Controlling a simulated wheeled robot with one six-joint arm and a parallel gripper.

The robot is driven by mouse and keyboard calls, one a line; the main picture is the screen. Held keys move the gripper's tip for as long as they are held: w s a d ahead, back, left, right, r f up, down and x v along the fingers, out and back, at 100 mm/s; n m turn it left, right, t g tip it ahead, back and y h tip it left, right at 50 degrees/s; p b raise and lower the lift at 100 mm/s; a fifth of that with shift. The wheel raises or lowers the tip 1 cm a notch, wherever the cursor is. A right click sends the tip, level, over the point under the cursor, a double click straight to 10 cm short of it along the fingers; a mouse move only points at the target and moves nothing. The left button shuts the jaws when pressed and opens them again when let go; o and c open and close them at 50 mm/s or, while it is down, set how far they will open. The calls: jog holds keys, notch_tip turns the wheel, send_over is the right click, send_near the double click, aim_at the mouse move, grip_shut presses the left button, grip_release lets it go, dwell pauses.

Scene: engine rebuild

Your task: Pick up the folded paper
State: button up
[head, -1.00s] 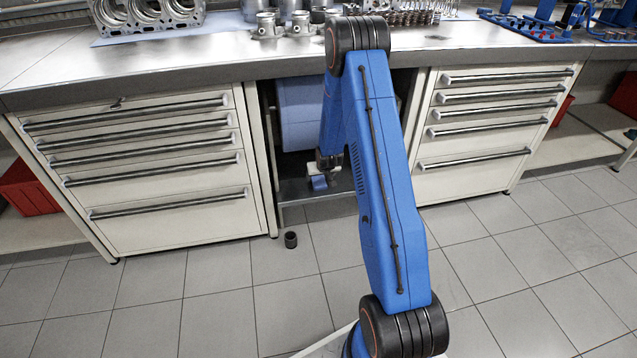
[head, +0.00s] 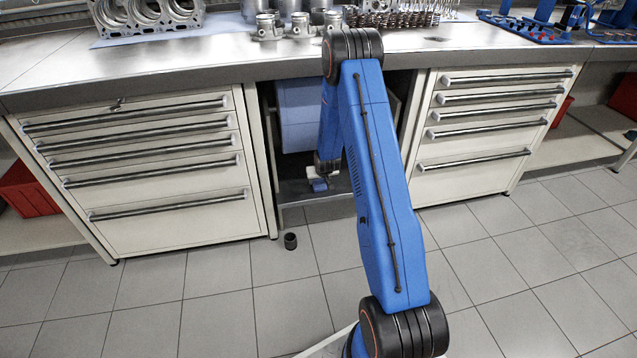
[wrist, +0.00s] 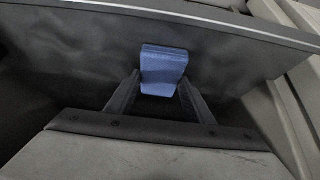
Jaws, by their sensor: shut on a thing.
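The folded paper (wrist: 163,70) is a small blue folded piece in the wrist view. It sits between the two dark fingers of my gripper (wrist: 158,98), which is shut on it. In the head view the paper (head: 319,185) shows as a small blue patch at the end of my gripper (head: 322,176), low in the open bay under the workbench. The bay's grey shelf lies close below it. I cannot tell whether the paper touches the shelf.
Drawer cabinets stand left (head: 150,170) and right (head: 480,125) of the bay. A larger blue thing (head: 299,115) is inside the bay. A small dark cylinder (head: 290,241) stands on the tiled floor. Engine parts line the bench top (head: 215,55).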

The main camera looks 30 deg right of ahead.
aim_at(319, 183)
jog(key=shift+r, duration=0.45)
notch_tip(319, 183, up, 3)
jog(key=shift+s+f, duration=0.1)
jog(key=shift+s, duration=0.05)
jog(key=s+a, duration=0.2)
jog(key=s, duration=0.6)
jog(key=s+a, duration=0.3)
jog(key=s, duration=0.6)
jog(key=shift+f, duration=0.1)
jog(key=shift+o, duration=0.9)
jog(key=shift+c, duration=0.4)
